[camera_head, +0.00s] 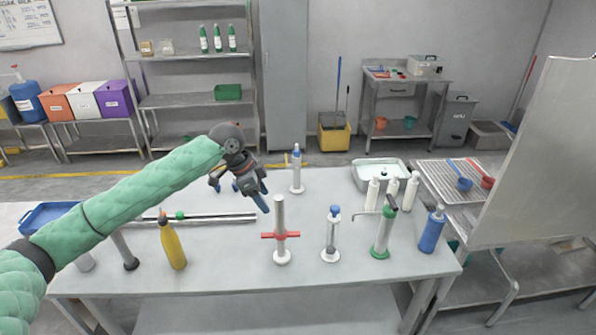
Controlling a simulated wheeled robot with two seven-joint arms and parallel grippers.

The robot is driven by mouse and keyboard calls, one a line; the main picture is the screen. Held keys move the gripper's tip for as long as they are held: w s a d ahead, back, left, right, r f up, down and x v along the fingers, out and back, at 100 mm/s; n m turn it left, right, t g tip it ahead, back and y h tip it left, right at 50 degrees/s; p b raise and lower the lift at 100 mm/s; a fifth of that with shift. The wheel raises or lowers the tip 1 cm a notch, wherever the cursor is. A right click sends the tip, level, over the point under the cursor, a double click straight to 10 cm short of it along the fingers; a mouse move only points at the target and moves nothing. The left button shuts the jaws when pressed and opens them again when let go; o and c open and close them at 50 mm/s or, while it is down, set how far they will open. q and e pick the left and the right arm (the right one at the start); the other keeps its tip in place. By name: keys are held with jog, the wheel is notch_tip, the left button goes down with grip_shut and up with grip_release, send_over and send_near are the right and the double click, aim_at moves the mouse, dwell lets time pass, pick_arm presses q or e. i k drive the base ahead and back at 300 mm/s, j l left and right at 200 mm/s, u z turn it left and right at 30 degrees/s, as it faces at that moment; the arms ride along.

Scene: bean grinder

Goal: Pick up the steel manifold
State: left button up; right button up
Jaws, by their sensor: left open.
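I cannot tell for sure which thing is the steel manifold. A grey metal column with a red crossbar (280,235) stands upright on a white round base near the middle of the table. My left gripper (252,197) is open and empty, with blue fingers pointing down, just left of the column's top and above the bar's right end in the picture. It appears apart from both. My right gripper is not in view.
A yellow bottle (172,245) stands at the front left. A blue-topped clear cylinder (331,235), a green-based pump (382,232) and a blue bottle (432,230) stand to the right. Another cylinder (297,170) and a white tray (375,172) are farther back. The table (320,205) has bare patches between them.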

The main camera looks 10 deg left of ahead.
aim_at(297, 188)
jog(key=i, duration=1.65)
